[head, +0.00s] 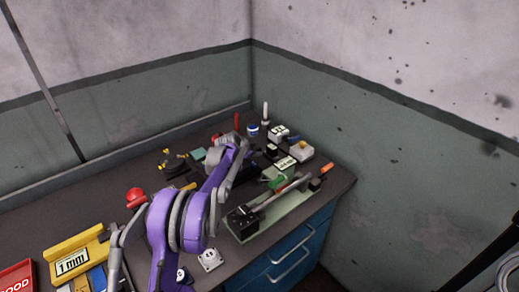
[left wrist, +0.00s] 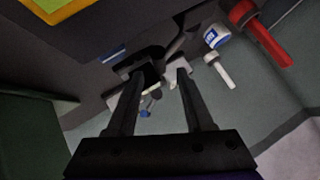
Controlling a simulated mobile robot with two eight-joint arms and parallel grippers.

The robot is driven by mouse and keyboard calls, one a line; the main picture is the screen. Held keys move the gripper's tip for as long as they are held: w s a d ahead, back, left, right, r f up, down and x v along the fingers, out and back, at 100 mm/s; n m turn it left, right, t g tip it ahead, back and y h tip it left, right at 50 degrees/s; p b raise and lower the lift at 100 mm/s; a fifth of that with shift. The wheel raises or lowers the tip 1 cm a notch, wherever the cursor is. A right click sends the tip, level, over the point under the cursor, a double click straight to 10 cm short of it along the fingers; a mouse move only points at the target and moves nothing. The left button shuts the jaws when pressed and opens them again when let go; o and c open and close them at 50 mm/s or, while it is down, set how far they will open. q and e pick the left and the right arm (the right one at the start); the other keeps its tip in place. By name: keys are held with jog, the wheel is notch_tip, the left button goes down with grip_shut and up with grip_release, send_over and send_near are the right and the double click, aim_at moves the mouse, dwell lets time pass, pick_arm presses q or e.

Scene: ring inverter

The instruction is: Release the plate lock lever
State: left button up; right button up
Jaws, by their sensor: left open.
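A pale green fixture (head: 278,217) stands at the bench's right front, with a black block (head: 242,221) at its near end. A long grey bar (head: 284,191) runs along it, and an orange tip (head: 327,168) shows at the far right end. I cannot tell for certain which part is the plate lock lever. My left gripper (left wrist: 156,82) is open in the left wrist view, its two dark fingers apart with nothing held between them. In the head view my purple arm reaches over the bench, left of and behind the fixture, and hides much of that gripper. My right gripper is out of view.
A red button (head: 136,197) and a yellow 1mm tray (head: 76,254) stand left of my arm. Small boxes (head: 301,151) and a blue-and-white jar (head: 252,129) stand behind the fixture. The jar (left wrist: 215,36) and a red-handled tool (left wrist: 261,32) show in the left wrist view. Walls close the corner.

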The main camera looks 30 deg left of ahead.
aim_at(258, 149)
pick_arm(q)
jog(key=shift+x, duration=2.45)
grip_shut()
jog(key=shift+r, duration=0.1)
